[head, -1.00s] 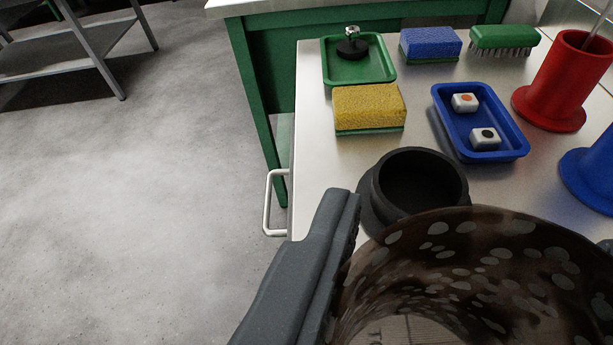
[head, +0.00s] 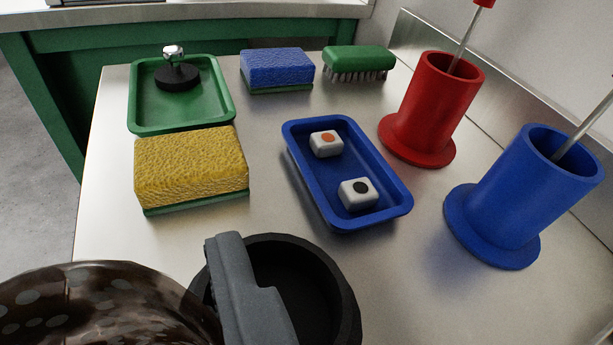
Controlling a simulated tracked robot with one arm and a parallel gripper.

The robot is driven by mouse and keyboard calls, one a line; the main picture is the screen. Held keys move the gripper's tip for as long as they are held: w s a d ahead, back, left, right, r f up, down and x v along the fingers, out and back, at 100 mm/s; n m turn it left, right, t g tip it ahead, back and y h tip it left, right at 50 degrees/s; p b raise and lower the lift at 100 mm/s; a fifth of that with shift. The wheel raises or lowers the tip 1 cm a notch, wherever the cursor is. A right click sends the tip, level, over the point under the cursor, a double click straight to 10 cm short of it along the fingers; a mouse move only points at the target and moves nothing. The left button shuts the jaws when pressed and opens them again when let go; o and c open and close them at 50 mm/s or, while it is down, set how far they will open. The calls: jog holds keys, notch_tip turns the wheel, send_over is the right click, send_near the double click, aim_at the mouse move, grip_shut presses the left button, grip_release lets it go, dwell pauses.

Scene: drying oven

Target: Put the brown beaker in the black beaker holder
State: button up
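The brown beaker (head: 85,305), dark and see-through with pale spots, fills the bottom left corner and is cut off by the frame. One grey finger of my gripper (head: 245,290) stands against its right side. The other finger is out of view. The gripper appears shut on the beaker. The black beaker holder (head: 343,290), a round open cup, is on the metal table just right of the beaker. The finger hides its left part, and the frame cuts its lower edge. The beaker is beside the holder in the picture; its height above the table is unclear.
Beyond stand a yellow sponge (head: 190,165), green tray (head: 137,98) with a black knobbed piece, blue sponge (head: 276,68) and green brush (head: 358,60). A blue tray (head: 372,222) holds two white cubes. Red (head: 430,105) and blue (head: 520,195) cylinders with rods stand right.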

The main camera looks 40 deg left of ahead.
jog(key=shift+w+a+f+b, duration=0.15)
jog(key=shift+w+a+f, duration=0.2)
jog(key=shift+w+f, duration=0.65)
jog(key=shift+w+a+f+b, duration=0.15)
jog(key=shift+w+a+f, duration=0.25)
jog(key=shift+w, duration=1.15)
jog(key=shift+w+a+f+b, duration=0.15)
jog(key=shift+w+a+f, duration=0.15)
jog(key=shift+w+f, duration=0.75)
jog(key=shift+w+r, duration=0.2)
jog(key=shift+r, duration=0.1)
jog(key=o, duration=1.1)
jog(key=p+v, duration=0.1)
jog(key=v, duration=1.1)
